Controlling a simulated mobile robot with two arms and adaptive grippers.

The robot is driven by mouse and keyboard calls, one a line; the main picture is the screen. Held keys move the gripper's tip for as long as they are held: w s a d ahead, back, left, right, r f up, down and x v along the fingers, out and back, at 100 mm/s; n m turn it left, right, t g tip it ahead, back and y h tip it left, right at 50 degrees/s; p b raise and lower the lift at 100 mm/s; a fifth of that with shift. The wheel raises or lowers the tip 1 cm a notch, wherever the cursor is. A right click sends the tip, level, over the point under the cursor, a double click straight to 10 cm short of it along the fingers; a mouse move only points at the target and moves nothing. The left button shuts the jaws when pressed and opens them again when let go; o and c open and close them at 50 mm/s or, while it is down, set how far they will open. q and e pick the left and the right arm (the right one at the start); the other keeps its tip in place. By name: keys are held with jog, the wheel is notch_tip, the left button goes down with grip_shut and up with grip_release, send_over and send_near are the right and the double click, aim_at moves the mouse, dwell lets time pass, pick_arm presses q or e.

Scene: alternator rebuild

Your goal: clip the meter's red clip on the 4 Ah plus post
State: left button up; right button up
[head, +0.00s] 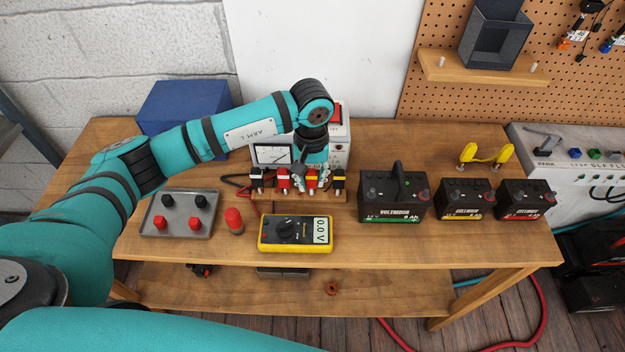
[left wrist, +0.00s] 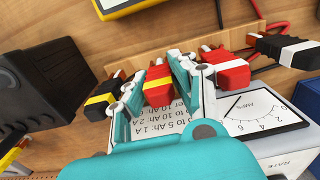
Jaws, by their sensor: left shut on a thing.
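My left gripper (head: 312,177) is at the clip rack (head: 300,197). Its fingers (left wrist: 157,88) are shut on the red clip with a yellow band (left wrist: 158,78), which stands at the rack. A black clip with a yellow band (head: 339,178) is beside it on the right. A red clip with a white band (head: 283,181) and a black clip with a white band (head: 257,180) are on the left. The yellow meter (head: 268,245) reads 0.0 V. Two smaller batteries, yellow-labelled (head: 465,212) and red-labelled (head: 525,213), stand at right; their Ah marks are too small to read. My right gripper is out of view.
A larger 8 Ah battery (head: 393,210) stands between the rack and the smaller batteries. A yellow handled part (head: 487,153) is behind those. A tray (head: 178,233) of red and black caps and a red cylinder (head: 234,220) are at left. A charger (head: 340,152) stands behind the rack.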

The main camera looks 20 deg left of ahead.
aim_at(312, 170)
pick_arm(q)
jog(key=shift+r+p, duration=0.55)
jog(key=shift+r, duration=1.45)
